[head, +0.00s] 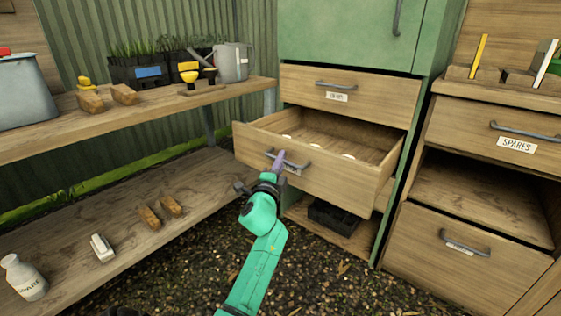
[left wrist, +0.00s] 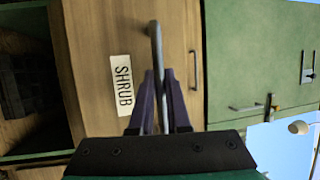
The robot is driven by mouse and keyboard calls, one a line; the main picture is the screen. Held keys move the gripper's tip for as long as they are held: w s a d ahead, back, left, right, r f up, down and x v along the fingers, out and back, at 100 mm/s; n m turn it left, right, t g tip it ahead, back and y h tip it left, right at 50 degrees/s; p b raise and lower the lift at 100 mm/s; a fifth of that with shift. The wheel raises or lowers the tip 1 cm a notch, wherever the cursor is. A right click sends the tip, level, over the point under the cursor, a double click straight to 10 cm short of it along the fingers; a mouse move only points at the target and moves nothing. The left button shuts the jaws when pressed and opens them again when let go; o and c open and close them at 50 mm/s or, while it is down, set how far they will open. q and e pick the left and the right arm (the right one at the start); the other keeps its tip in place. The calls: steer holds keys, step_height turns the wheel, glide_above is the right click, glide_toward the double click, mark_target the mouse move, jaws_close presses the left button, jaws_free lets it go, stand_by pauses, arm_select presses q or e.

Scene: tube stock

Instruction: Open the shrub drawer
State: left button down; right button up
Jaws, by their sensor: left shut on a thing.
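The shrub drawer (head: 320,175) is the middle wooden drawer of the green cabinet, and it stands pulled out. Several small pale round things lie inside it. Its front carries a white label reading SHRUB (left wrist: 122,86) in the left wrist view. My left gripper (head: 280,160) is at the drawer's front, its purple fingers shut on the grey bar handle (head: 298,163). The handle (left wrist: 155,40) runs between the fingers (left wrist: 160,95) in the left wrist view. The gripper hides part of the label in the head view. My right gripper is not in view.
A closed drawer (head: 375,95) sits above, with a dark tray (head: 335,218) on the shelf below. A wooden bench (head: 130,110) at left holds planters and a watering can (head: 233,63). A SPARES drawer (head: 475,122) is at right. Gravel floor lies in front.

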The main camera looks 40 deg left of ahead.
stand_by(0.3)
arm_select(q)
steer(key=c, duration=0.9)
jaws_free()
steer(key=v, duration=1.4)
steer(key=shift+s+d+f+p, duration=0.15)
steer(key=shift+s+p, duration=0.1)
steer(key=shift+p, duration=0.15)
